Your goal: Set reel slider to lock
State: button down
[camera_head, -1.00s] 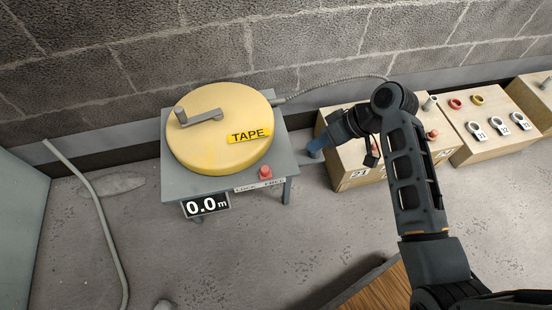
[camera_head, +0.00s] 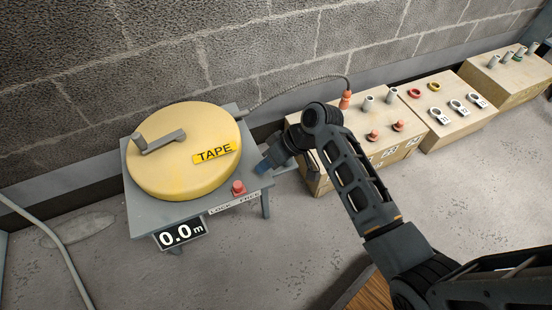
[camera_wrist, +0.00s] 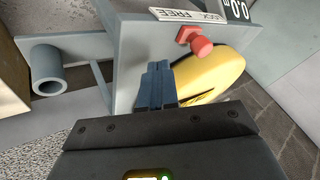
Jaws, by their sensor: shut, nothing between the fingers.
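The yellow tape reel (camera_head: 175,165) with a grey crank sits on a grey stand (camera_head: 150,217). The red slider knob (camera_head: 238,187) is at the stand's front right, above the LOCK FREE label (camera_head: 235,202); I cannot tell exactly which word it stands at. The knob also shows in the wrist view (camera_wrist: 201,46), beyond my fingers and to their right. My gripper (camera_head: 263,167) is shut and empty, its blue fingers close to the stand's right edge, behind and right of the knob, apart from it. The fingers also show in the wrist view (camera_wrist: 157,85).
A display (camera_head: 179,233) reading 0.0 m hangs at the stand's front. Wooden boxes (camera_head: 330,180) with conduit pieces and rings stand to the right along the block wall (camera_head: 200,60). A cable runs from the reel to a red fitting (camera_head: 346,100). The floor in front is clear.

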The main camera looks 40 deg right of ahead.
aim_at(235, 184)
jog(key=a, duration=0.2)
jog(key=a+f, duration=0.1)
jog(key=shift+w+a+b, duration=0.2)
jog(key=shift+w+b, duration=0.05)
jog(key=shift+b, duration=0.15)
jog(key=shift+a, duration=0.55)
jog(key=shift+r, duration=0.1)
jog(key=shift+a, duration=0.1)
jog(key=a, duration=0.1)
jog(key=w+a+p, duration=0.1)
jog(key=a, duration=0.1)
jog(key=shift+a+r, duration=0.15)
jog(key=shift+a, duration=0.1)
jog(key=shift+w+a, duration=0.2)
jog(key=shift+a, duration=0.15)
jog(key=shift+p, duration=0.3)
